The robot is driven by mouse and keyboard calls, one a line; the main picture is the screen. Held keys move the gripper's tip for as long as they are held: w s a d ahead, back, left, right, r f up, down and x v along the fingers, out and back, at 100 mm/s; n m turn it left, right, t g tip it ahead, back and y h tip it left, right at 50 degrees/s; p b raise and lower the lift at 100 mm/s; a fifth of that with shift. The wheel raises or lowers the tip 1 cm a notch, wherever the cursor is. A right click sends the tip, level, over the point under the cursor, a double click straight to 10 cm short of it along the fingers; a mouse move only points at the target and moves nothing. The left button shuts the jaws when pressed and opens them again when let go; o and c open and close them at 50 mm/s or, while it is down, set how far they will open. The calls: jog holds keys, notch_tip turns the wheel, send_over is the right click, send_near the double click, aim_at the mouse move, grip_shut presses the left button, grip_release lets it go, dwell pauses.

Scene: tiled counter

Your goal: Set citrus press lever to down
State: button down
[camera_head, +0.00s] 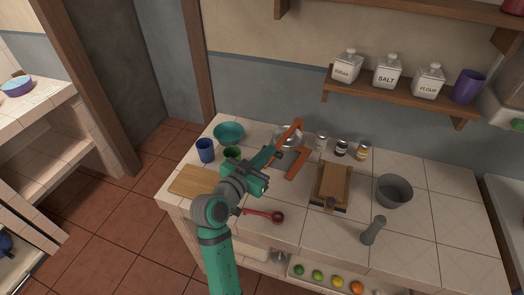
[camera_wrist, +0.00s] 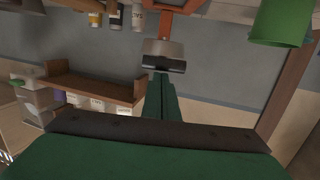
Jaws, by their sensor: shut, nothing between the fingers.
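The orange citrus press (camera_head: 297,166) stands near the back middle of the counter. Its orange lever (camera_head: 290,131) is raised above the base and slants, with its upper end toward the right. A silver round part (camera_head: 284,141) shows behind the lever. My gripper (camera_head: 283,154) is shut and empty, just in front of and below the lever, partly covering the press. I cannot tell whether it touches. In the wrist view, the gripper tips (camera_wrist: 163,58) lie close to the orange press frame (camera_wrist: 165,25), most of which is cut off by the picture edge.
A green cup (camera_head: 232,152), blue cup (camera_head: 206,150) and teal bowl (camera_head: 229,132) stand to the left. Several small jars (camera_head: 341,148) stand to the right of the press.

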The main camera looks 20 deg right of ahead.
jog(key=shift+w+a+f, duration=0.1)
jog(key=shift+f, duration=0.45)
notch_tip(320, 180, up, 5)
jog(key=f+v, duration=0.1)
jog(key=v, duration=0.9)
jog(key=shift+s+a, duration=0.2)
jog(key=shift+s, duration=0.2)
jog(key=shift+r, duration=0.1)
